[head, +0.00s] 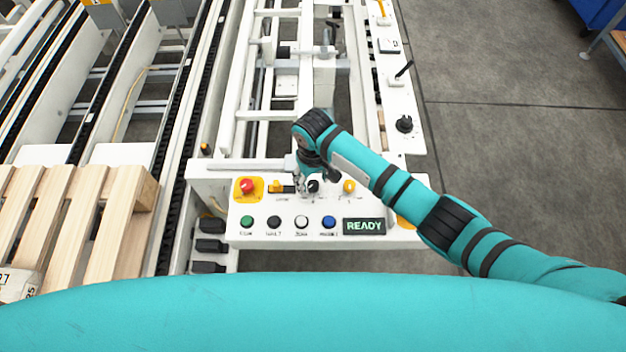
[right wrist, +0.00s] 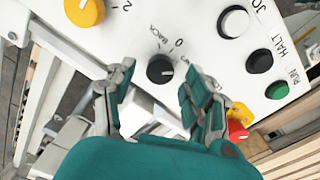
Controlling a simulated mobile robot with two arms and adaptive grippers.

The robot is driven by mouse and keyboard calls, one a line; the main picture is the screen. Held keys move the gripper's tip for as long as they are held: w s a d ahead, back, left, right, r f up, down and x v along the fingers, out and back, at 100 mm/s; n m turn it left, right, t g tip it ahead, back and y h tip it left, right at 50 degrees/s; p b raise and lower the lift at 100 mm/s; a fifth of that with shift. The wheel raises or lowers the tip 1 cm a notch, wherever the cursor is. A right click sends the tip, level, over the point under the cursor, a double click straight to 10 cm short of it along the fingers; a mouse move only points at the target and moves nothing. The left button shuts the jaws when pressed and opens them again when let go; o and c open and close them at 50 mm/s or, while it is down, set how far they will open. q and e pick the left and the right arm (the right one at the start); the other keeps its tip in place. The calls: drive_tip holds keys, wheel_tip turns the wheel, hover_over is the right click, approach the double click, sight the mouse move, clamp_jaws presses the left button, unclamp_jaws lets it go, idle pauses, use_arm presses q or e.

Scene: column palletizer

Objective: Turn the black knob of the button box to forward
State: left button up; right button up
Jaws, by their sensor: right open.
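The white button box (head: 290,238) is in the lower middle of the head view. Its black knob (head: 313,186) is in the upper row, partly hidden by my right gripper (head: 303,180). In the right wrist view the black knob (right wrist: 160,69) sits just beyond and between the fingertips of my right gripper (right wrist: 159,82). The two fingers are apart, with no visible contact on the knob. I cannot tell exactly where the knob points. My left gripper is not in view.
On the panel are a red emergency button (head: 247,186), a yellow knob (head: 348,187), a lower row of several push buttons, and a READY display (head: 364,226). A wooden pallet (head: 85,215) lies at left. White conveyor frames (head: 285,85) stand behind. Open floor (head: 520,150) is at right.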

sight(313, 183)
wheel_tip(313, 183, up, 11)
drive_tip(key=shift+f, duration=0.15)
idle(0.5)
